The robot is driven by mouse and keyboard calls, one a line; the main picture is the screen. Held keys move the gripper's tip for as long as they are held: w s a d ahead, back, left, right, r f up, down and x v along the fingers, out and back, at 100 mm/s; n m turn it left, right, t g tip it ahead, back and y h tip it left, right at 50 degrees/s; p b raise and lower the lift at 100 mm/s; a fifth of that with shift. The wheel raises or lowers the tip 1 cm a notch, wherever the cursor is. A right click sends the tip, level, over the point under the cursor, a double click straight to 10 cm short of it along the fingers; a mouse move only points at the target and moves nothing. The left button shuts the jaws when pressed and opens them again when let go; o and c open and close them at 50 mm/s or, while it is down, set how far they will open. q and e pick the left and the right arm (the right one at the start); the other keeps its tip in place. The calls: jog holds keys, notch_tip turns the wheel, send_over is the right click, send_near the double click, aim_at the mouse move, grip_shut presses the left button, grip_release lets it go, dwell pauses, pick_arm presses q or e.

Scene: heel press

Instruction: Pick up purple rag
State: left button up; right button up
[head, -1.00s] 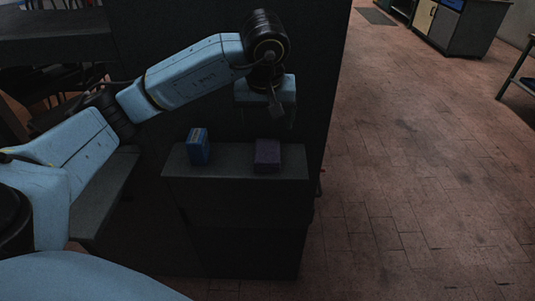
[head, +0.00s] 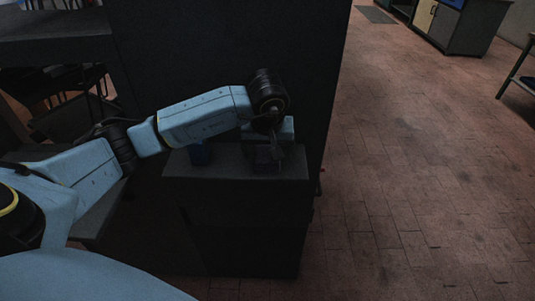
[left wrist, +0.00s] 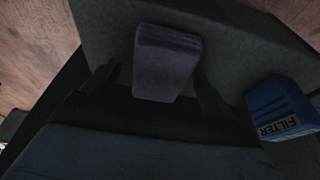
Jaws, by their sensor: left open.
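The purple rag (left wrist: 165,62) is a folded block lying on the dark grey top of a low cabinet. In the head view the rag (head: 266,160) is partly hidden behind my left gripper (head: 272,160), which has come down over it. In the left wrist view the dark fingers of my left gripper (left wrist: 160,88) stand apart, one on each side of the rag. The fingers are open, and I cannot tell whether either touches it. My right gripper is not in view.
A blue box marked FILTER (left wrist: 282,108) stands on the same cabinet top (head: 225,170), beside the rag; in the head view the blue box (head: 200,154) is partly behind my arm. A tall dark panel rises behind. Open tiled floor lies to the right.

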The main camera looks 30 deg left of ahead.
pick_arm(q)
jog(key=shift+c, duration=0.4)
jog(key=c, duration=1)
jog(key=shift+r, duration=0.15)
jog(key=shift+s+d+r, duration=0.1)
jog(key=shift+d+r, duration=0.05)
jog(key=shift+r, duration=0.45)
jog(key=v, duration=0.3)
jog(key=w+b+v, duration=0.1)
jog(key=v, duration=0.1)
jog(key=shift+s+r, duration=0.15)
jog(key=shift+r, duration=0.35)
jog(key=s+d, duration=0.3)
jog(key=s, duration=0.2)
jog(key=s+d, duration=0.3)
jog(key=s, duration=0.3)
jog(key=s+d+b, duration=0.1)
jog(key=s+d, duration=0.2)
jog(key=s, duration=0.2)
jog(key=shift+s+d+f, duration=0.1)
jog(key=shift+s+d, duration=0.1)
jog(key=shift+d, duration=0.05)
